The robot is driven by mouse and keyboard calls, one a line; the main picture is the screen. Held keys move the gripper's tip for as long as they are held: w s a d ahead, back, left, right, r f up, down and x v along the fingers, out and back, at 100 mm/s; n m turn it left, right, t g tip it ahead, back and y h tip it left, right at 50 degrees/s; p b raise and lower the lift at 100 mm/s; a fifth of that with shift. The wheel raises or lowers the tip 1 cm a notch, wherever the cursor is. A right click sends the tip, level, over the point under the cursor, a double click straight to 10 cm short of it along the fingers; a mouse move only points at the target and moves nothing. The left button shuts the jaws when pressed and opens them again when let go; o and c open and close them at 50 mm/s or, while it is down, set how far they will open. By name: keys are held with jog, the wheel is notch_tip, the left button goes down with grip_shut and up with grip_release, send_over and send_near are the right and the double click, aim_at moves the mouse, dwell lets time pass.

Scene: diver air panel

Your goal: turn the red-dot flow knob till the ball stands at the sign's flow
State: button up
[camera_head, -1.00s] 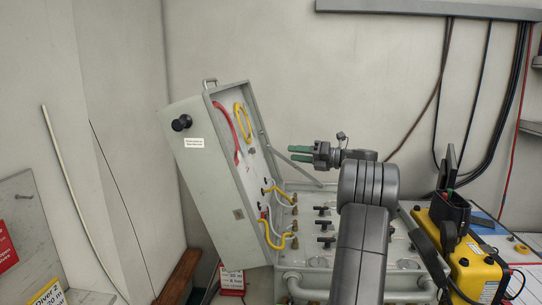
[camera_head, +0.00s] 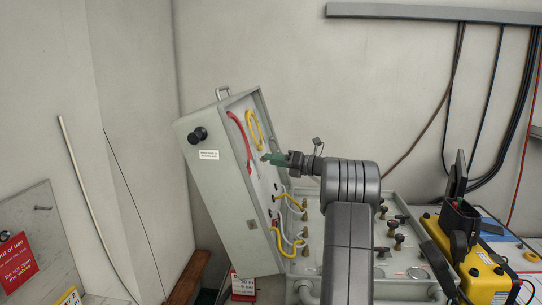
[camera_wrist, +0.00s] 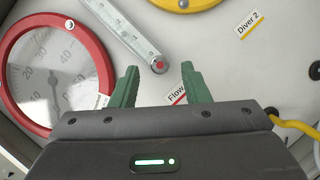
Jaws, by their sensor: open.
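My gripper (camera_head: 273,159) is open, with its green fingers pointing at the inner face of the raised grey panel (camera_head: 215,195). In the wrist view, my gripper (camera_wrist: 158,80) has a small round red-dot piece (camera_wrist: 159,66) between its fingertips in the picture; contact cannot be told. This piece sits at the lower end of a clear scaled flow tube (camera_wrist: 122,30). I cannot make out the ball. A red-striped "Flow" label (camera_wrist: 177,95) lies partly behind the right finger. A red-rimmed sign (camera_head: 243,287) stands low beside the case; its text is too small to read surely.
A red-rimmed gauge (camera_wrist: 52,75) lies left of the tube, and a yellow-rimmed one (camera_wrist: 184,4) above. A yellow-striped "Diver 2" label (camera_wrist: 250,24) is at upper right. Yellow hoses (camera_head: 289,203) and several valves (camera_head: 392,226) crowd the case. A yellow device (camera_head: 485,270) stands right.

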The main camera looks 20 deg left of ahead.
jog(key=shift+a, duration=0.85)
jog(key=shift+c, duration=0.4)
grip_shut()
jog(key=shift+w+f+n+g+y+b, duration=0.15)
jog(key=shift+n+g+b, duration=0.25)
jog(key=shift+n+b, duration=0.95)
jog(key=shift+r+n+g+y+b, duration=0.1)
jog(key=shift+n+g+y+b, duration=0.4)
jog(key=shift+b, duration=1.5)
jog(key=shift+h, duration=0.25)
jog(key=shift+o, duration=0.4)
grip_release()
